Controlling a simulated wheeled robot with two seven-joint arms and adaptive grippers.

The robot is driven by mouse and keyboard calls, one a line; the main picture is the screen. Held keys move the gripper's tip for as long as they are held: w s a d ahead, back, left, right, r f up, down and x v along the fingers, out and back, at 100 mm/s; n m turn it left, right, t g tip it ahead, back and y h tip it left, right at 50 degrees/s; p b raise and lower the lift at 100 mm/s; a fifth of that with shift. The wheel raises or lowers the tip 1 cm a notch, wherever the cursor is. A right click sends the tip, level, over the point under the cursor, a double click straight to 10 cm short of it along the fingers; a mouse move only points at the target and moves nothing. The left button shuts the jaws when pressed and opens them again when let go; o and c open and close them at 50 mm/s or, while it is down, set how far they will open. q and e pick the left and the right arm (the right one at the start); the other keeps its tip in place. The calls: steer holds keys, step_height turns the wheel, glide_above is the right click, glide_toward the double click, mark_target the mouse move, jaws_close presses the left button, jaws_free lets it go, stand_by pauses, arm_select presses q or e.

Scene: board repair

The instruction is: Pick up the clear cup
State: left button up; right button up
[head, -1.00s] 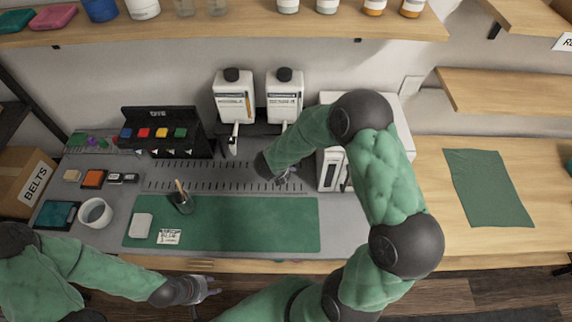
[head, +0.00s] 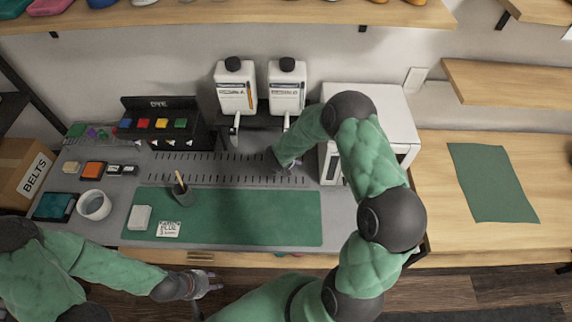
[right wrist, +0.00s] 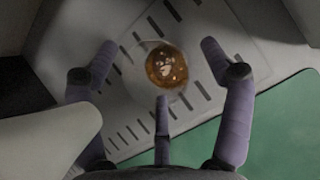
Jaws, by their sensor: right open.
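The clear cup (right wrist: 166,66) shows from above in the right wrist view, with amber liquid and pale bits in it. It stands on the grey slotted plate. My right gripper (right wrist: 159,58) is open, its fingers spread around the near side and both sides of the cup, apart from it. In the head view my right gripper (head: 286,168) is small and partly hidden by its own forearm; I cannot make out the cup there. My left gripper (head: 208,284) hangs in front of the bench's front edge, fingers apart and empty.
Two white dispenser bottles (head: 236,92) stand behind the slotted plate (head: 215,168). A dark cup with a stick (head: 184,194) and a white pad (head: 140,218) are on the green mat (head: 265,215).

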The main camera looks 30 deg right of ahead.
steer(key=shift+s, duration=0.1)
steer(key=c, duration=1.3)
steer(key=shift+r, duration=0.1)
steer(key=shift+r+p, duration=0.55)
steer(key=shift+r, duration=1.1)
steer(key=shift+s+a, duration=3.05)
steer(key=shift+s, duration=0.15)
steer(key=shift+s+a, duration=3)
steer(key=shift+s, duration=0.2)
steer(key=shift+s, duration=0.1)
